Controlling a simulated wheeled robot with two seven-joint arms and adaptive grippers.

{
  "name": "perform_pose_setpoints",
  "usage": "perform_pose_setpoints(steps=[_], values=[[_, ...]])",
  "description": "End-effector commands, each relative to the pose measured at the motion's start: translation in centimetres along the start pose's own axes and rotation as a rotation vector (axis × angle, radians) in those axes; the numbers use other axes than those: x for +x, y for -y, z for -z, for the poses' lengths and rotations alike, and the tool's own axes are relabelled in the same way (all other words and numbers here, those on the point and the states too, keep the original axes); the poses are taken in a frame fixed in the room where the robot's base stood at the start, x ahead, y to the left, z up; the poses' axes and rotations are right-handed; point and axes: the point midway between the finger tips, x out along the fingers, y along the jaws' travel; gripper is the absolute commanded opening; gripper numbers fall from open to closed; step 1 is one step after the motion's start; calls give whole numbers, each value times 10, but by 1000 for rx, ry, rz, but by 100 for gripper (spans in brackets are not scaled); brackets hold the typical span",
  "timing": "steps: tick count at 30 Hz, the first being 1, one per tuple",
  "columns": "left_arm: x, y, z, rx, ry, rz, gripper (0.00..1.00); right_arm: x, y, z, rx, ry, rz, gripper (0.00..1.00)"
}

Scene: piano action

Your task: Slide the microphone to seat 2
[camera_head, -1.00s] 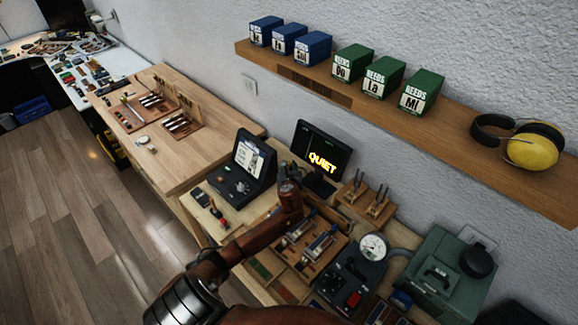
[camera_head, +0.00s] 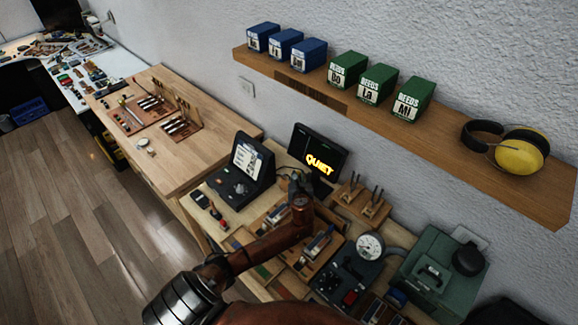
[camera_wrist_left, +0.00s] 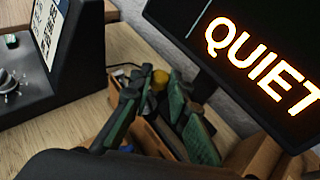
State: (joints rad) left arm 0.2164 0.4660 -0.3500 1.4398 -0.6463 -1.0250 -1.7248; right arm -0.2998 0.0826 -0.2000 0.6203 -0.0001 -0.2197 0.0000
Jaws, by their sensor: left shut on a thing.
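My left gripper (camera_head: 297,183) is above the bench, in front of the black screen reading QUIET (camera_head: 317,158). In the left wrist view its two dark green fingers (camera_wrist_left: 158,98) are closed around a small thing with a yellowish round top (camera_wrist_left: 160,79). This is probably the microphone, but the fingers hide most of it. A wooden tray with slots and small blocks (camera_head: 303,268) lies below my arm, partly covered by it. I cannot read any seat numbers. My right gripper is in neither view.
A black device with a dial and white display (camera_head: 246,167) stands left of the screen. A wooden holder with upright tools (camera_head: 362,203), a round gauge (camera_head: 369,245) and a green case (camera_head: 444,268) stand to the right. A shelf (camera_head: 440,141) hangs above.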

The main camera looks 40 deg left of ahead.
Motion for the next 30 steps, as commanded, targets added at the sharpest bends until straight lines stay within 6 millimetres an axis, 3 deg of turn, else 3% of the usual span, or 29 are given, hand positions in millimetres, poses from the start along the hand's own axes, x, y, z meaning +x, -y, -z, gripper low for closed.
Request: perform_pose_setpoints(steps=[1,6,15,30], values=[[-13,12,0,0,-4,3,0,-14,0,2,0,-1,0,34],[-44,47,13,-1,-4,3,0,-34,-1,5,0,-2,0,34],[-82,89,32,-1,-1,1,0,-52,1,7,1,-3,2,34],[-93,101,38,-1,2,0,0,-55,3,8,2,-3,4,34]])
